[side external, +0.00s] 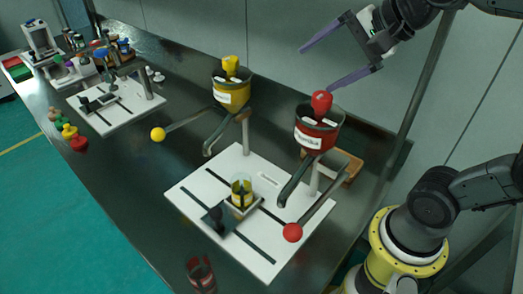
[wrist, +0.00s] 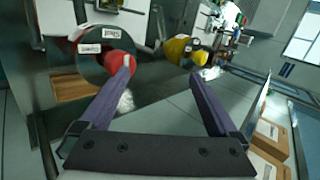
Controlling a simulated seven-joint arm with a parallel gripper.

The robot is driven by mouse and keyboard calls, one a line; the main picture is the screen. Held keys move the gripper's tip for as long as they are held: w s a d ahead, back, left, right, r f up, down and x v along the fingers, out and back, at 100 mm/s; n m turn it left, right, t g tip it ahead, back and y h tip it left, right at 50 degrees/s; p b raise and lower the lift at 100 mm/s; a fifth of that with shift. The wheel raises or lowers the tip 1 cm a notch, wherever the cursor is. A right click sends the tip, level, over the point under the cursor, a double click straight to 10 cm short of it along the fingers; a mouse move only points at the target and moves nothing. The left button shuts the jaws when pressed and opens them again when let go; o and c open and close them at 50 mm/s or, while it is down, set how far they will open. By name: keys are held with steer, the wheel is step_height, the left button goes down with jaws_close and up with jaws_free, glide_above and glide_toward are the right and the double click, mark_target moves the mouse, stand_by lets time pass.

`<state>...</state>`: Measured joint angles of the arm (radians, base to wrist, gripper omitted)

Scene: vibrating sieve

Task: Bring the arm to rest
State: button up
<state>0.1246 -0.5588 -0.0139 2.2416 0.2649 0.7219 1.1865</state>
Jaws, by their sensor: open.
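My gripper (side external: 328,60) is open, with its two purple fingers spread apart and nothing between them. In the side external view it is raised at the upper right, beside and above the red funnel (side external: 317,133) with its red knob. The lower finger's tip is close to the red knob (side external: 321,101); I cannot tell whether they touch. In the wrist view the fingers (wrist: 165,75) reach up the picture, the left one overlapping the red knob (wrist: 118,64).
A yellow funnel (side external: 231,95) stands left of the red one. A white base board (side external: 192,187) carries a glass cup with yellow content (side external: 242,193). A dark red cup (side external: 200,273) stands at the bench front. Cardboard boxes (wrist: 268,145) lie at the right in the wrist view.

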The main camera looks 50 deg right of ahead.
steer(key=s+f+n, duration=0.1)
steer(key=n, duration=0.1)
steer(key=s+f+n+g, duration=0.1)
steer(key=s+f+n, duration=0.1)
steer(key=n, duration=0.1)
steer(key=s+f+n, duration=0.1)
steer(key=s+n, duration=0.1)
steer(key=shift+s+a+f+n, duration=0.1)
steer(key=shift+s+f+n, duration=0.05)
steer(key=shift+n, duration=0.15)
steer(key=s+f+n+g+h, duration=0.1)
steer(key=s+f+n+g, duration=0.1)
steer(key=s+f+n, duration=0.3)
steer(key=shift+s+d+f+n, duration=0.25)
steer(key=shift+d+f+n, duration=0.1)
steer(key=shift+n, duration=1.65)
